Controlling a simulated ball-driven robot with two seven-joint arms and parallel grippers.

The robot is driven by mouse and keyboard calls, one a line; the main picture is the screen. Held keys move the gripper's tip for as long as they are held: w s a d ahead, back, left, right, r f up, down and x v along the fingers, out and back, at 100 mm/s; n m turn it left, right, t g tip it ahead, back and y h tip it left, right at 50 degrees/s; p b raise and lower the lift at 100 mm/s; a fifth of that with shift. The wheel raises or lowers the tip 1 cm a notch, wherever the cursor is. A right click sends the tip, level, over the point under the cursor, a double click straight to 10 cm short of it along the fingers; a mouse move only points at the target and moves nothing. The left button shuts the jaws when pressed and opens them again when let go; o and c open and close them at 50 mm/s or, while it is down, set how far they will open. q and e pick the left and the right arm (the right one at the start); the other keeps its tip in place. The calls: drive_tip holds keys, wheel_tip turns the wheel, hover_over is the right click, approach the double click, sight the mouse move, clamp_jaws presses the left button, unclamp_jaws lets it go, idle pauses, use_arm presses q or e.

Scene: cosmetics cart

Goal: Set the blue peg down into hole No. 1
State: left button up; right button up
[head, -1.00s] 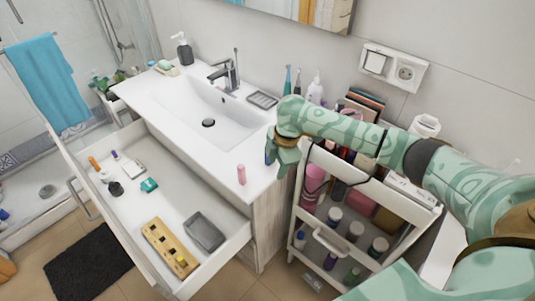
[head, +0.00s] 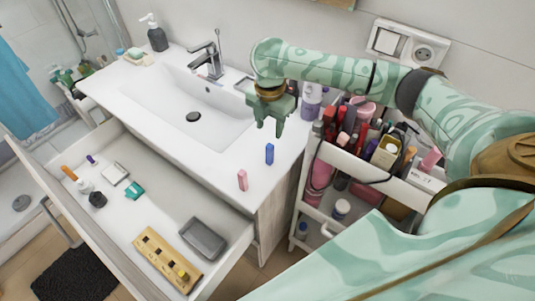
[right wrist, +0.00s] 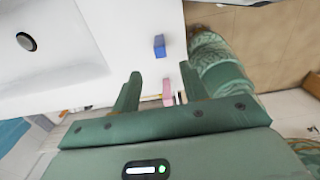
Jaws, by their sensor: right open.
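The blue peg (head: 270,153) stands upright on the white washbasin counter near its front right edge. A pink peg (head: 242,180) stands nearby, closer to the drawer. My right gripper (head: 271,125) is open and empty just above the blue peg, apart from it. In the right wrist view, the blue peg (right wrist: 159,46) shows beyond the open fingertips (right wrist: 160,75), and the pink peg (right wrist: 168,92) shows between the fingers. The wooden hole block (head: 155,250) lies in the open drawer with a small peg at its near end. Hole numbers are too small to read. My left gripper is out of view.
The open drawer (head: 205,270) also holds a grey tray (head: 203,239) and several small items. The basin (head: 185,105) lies left of my gripper. A crowded cosmetics cart (head: 405,185) stands right of the counter. The counter around the pegs is clear.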

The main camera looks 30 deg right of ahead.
sight(270, 145)
wheel_tip(270, 145, down, 5)
drive_tip(key=shift+w+f+b, duration=0.15)
drive_tip(key=shift+f+b, duration=0.05)
drive_tip(key=shift+b, duration=0.45)
drive_tip(key=shift+f, duration=0.4)
wheel_tip(270, 145, down, 5)
drive_tip(key=shift+d+r+b, duration=0.1)
drive_tip(key=shift+b, duration=1)
drive_tip(key=shift+c, duration=1.2)
clamp_jaws()
